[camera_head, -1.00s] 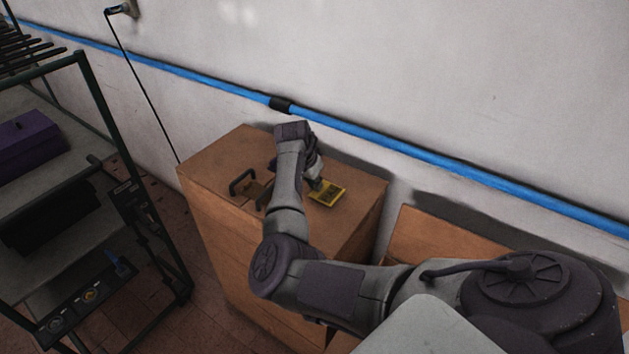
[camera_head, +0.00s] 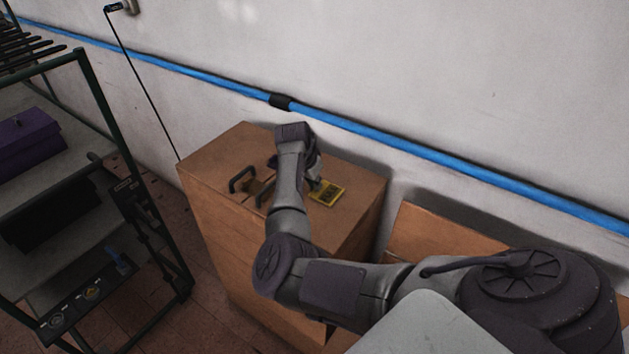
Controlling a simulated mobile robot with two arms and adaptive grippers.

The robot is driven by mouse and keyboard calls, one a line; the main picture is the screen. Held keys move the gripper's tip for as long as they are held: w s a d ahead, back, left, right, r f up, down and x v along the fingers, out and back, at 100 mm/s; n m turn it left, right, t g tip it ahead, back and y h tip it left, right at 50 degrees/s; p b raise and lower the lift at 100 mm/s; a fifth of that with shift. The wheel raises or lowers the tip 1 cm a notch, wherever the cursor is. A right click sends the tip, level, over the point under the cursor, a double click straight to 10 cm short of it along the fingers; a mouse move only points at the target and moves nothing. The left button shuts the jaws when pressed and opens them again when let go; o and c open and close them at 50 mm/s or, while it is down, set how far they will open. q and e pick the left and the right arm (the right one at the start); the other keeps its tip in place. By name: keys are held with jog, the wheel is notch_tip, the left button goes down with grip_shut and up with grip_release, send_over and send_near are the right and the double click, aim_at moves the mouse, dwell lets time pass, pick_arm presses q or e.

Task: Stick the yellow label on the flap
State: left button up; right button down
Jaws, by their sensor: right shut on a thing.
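The yellow label (camera_head: 327,193) is a flat square with dark marks, at the right part of the top of a brown cabinet-like box (camera_head: 220,160). I cannot tell whether it touches the surface or which part of the top is the flap. My right gripper (camera_head: 313,183) is at the label's left edge, shut on it, with the fingers partly hidden by my wrist. My left gripper is not in view.
Two dark handles (camera_head: 242,180) stand up from the box top, left of my arm. Another brown box (camera_head: 425,230) is at the right. A dark metal rack (camera_head: 95,110) with a purple case (camera_head: 25,140) stands at the left. A blue pipe (camera_head: 380,138) runs along the wall behind.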

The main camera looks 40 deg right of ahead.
jog(key=shift+s+a+f, duration=0.1)
jog(key=shift+f, duration=0.3)
dwell(1.0)
jog(key=c, duration=1.2)
grip_release()
jog(key=shift+o, duration=0.3)
jog(key=o, duration=0.4)
notch_tip(320, 180, up, 7)
jog(key=p, duration=0.6)
jog(key=shift+r+p, duration=0.1)
jog(key=shift+p, duration=0.2)
